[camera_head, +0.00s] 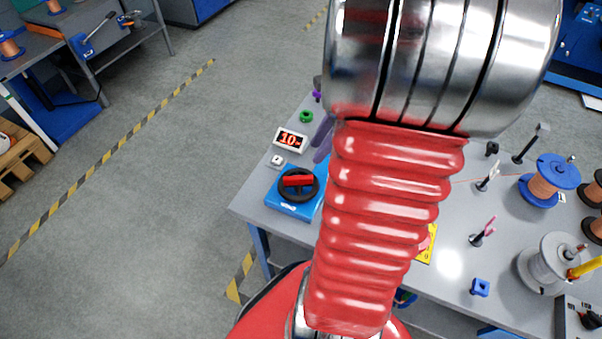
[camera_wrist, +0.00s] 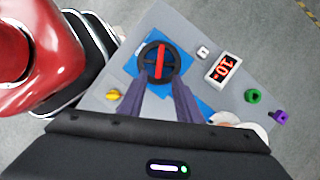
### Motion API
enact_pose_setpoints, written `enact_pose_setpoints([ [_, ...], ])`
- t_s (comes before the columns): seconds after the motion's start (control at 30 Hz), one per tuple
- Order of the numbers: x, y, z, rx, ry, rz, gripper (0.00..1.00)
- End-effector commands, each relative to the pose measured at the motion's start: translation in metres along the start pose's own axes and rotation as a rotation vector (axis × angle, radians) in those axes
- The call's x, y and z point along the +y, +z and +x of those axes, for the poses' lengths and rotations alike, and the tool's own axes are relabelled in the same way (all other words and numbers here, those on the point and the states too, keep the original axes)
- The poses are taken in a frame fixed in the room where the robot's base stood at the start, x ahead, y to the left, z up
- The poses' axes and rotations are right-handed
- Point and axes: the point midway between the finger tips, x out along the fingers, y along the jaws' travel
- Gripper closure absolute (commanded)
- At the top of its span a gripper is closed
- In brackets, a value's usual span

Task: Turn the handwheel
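The handwheel (camera_head: 299,185) is a black ring with a red bar across it, mounted on a blue base (camera_head: 291,210) near the table's left corner. In the wrist view the handwheel (camera_wrist: 159,62) lies just beyond my fingertips, its red bar running roughly up and down the picture. My gripper (camera_wrist: 159,82) has two purple-grey fingers spread apart, one towards each side of the wheel, with nothing between them. In the head view my gripper (camera_head: 318,150) is partly hidden by my arm, up and to the right of the wheel. I cannot tell its exact height above the wheel.
A display (camera_head: 290,139) reading 10 and a small white block (camera_head: 276,160) stand behind the wheel. A green ring (camera_head: 306,116) is farther back. Spools (camera_head: 549,179) and upright posts (camera_head: 487,177) occupy the table's right side. Open floor lies left.

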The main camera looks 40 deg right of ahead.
Motion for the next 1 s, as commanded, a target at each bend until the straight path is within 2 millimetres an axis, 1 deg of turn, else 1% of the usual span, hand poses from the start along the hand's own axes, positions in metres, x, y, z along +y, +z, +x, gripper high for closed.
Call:
enact_pose_setpoints([
  [0.6,0.001,0.000,0.094,0.000,0.004,-0.001,0.69],
  [0.7,0.001,0.000,0.107,0.000,0.004,0.001,0.69],
  [0.83,0.001,0.000,0.119,0.001,0.002,-0.001,0.69],
  [1.0,0.000,0.000,0.124,0.001,0.000,0.000,0.69],
])
